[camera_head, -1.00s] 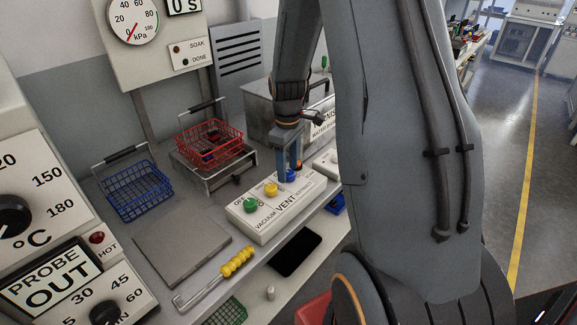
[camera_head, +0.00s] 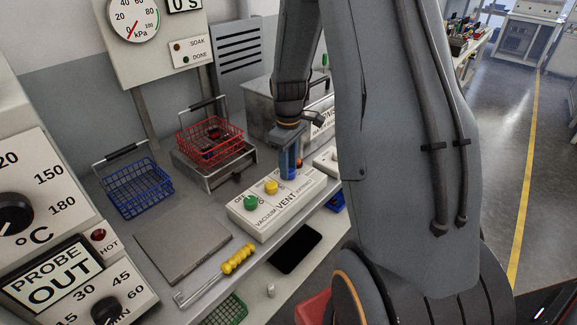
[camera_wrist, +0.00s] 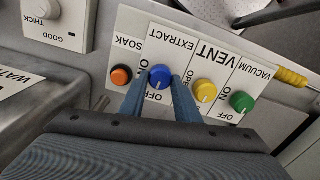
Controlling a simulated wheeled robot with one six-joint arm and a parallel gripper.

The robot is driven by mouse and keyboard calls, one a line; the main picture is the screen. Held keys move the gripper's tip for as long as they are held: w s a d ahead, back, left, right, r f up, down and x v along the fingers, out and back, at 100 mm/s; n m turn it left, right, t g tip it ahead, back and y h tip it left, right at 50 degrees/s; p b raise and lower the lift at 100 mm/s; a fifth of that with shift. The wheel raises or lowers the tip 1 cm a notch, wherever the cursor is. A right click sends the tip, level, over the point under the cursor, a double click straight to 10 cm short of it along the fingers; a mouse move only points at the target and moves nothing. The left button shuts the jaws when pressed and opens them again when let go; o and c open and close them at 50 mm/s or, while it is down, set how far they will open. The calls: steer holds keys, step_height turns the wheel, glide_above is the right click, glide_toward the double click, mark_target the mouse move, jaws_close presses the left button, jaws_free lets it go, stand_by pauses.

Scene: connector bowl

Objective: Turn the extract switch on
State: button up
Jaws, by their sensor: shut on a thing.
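The extract switch is a blue round knob (camera_wrist: 160,77) on a white panel marked EXTRACT, with ON and OFF labels, in the wrist view. Its white pointer line is near the OFF side. My gripper (camera_wrist: 157,84) is shut on the blue knob, with one blue finger on each side. In the head view my gripper (camera_head: 290,172) points down at the far part of the white switch box (camera_head: 262,228) and hides the knob there.
An orange knob (camera_wrist: 121,75) marked SOAK sits close on one side of the gripper. A yellow VENT knob (camera_wrist: 205,91) and a green VACUUM knob (camera_wrist: 241,101) are on the other side. A yellow-handled hook tool (camera_head: 236,261) lies before the box.

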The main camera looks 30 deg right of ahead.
steer(key=m, duration=0.4)
steer(key=shift+d+m, duration=0.1)
steer(key=shift+m, duration=0.3)
steer(key=m, duration=0.4)
steer(key=shift+d+p, duration=0.1)
steer(key=shift+p, duration=0.25)
steer(key=m, duration=0.4)
steer(key=shift+r+m, duration=0.1)
steer(key=shift+m, duration=0.3)
steer(key=shift+d+m, duration=0.1)
steer(key=shift+m, duration=1.8)
steer(key=o, duration=1)
steer(key=shift+o, duration=0.2)
